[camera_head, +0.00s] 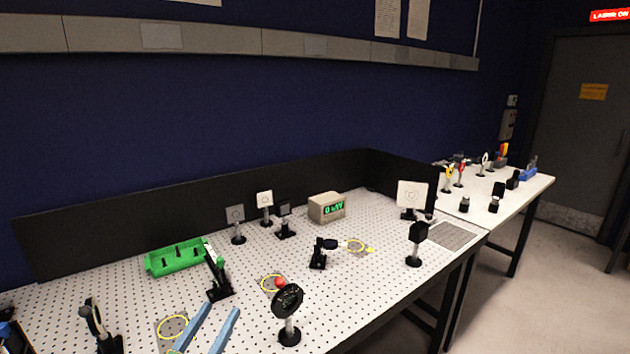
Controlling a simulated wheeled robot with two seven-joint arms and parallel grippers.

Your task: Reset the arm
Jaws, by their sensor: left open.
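My left gripper (222,309) shows at the bottom edge, left of centre, as two light blue fingers. The fingers are apart, with the perforated white board visible between them and nothing held. They reach over the front part of the optical table (350,290). A yellow ring mark (173,327) lies just left of the fingers. A black post mount (217,275) stands just beyond the fingertips. The rest of my left arm is out of the frame. My right gripper is not in view.
A round black mount (288,300) stands right of the fingers, near a red ball (280,282). A green tray (175,257) sits behind. A display box (326,207) and a white square screen (412,195) stand farther back. Black panels (200,206) wall the rear. Bare board lies front right.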

